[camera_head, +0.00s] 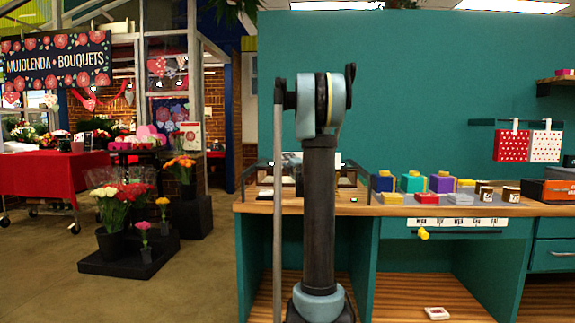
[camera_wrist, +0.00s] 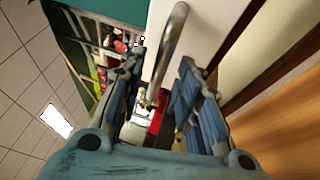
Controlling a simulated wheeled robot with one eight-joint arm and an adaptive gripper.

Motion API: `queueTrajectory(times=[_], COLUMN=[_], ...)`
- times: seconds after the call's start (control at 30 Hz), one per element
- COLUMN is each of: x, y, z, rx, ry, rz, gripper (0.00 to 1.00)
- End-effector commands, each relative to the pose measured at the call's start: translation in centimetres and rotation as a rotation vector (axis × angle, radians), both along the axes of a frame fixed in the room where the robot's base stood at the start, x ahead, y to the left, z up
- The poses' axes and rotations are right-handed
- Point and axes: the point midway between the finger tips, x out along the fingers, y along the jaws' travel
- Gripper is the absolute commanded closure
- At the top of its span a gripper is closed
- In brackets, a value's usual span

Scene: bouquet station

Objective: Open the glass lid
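A low dark-framed case (camera_head: 262,176) sits on the counter at its left end, partly hidden behind my arm. It seems to have clear sides; I cannot make out a separate glass lid or whether it is open. In the wrist view a curved metal bar (camera_wrist: 174,40), like a handle, stands against a pale panel. Its lower end runs down between my fingers. My gripper (camera_wrist: 162,92) has its two blue-and-black fingers apart on either side of that bar's lower end; contact cannot be told. In the head view my gripper is not made out.
The wooden counter (camera_head: 400,209) holds several coloured boxes (camera_head: 411,183) and small jars (camera_head: 511,194) right of the case. A yellow knob (camera_head: 423,234) juts below its front edge. A teal wall (camera_head: 410,80) rises behind. Open floor (camera_head: 200,280) lies left.

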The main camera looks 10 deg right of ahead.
Motion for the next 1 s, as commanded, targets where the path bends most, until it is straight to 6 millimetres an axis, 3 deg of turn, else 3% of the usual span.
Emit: queueTrajectory(times=[0.3,0.33,0.47,0.77,1.0], x=[0.3,0.3,0.3,0.1,-2.2], y=[0.0,0.0,0.0,0.0,0.7], z=[0.0,0.0,0.0,0.0,-0.1], rx=[0.001,0.001,0.001,0.0,-0.001], ry=[0.0,0.0,0.0,0.001,0.002], rz=[0.0,-0.001,-0.001,-0.002,-0.002], gripper=[0.69,0.71,1.0,1.0,1.0])
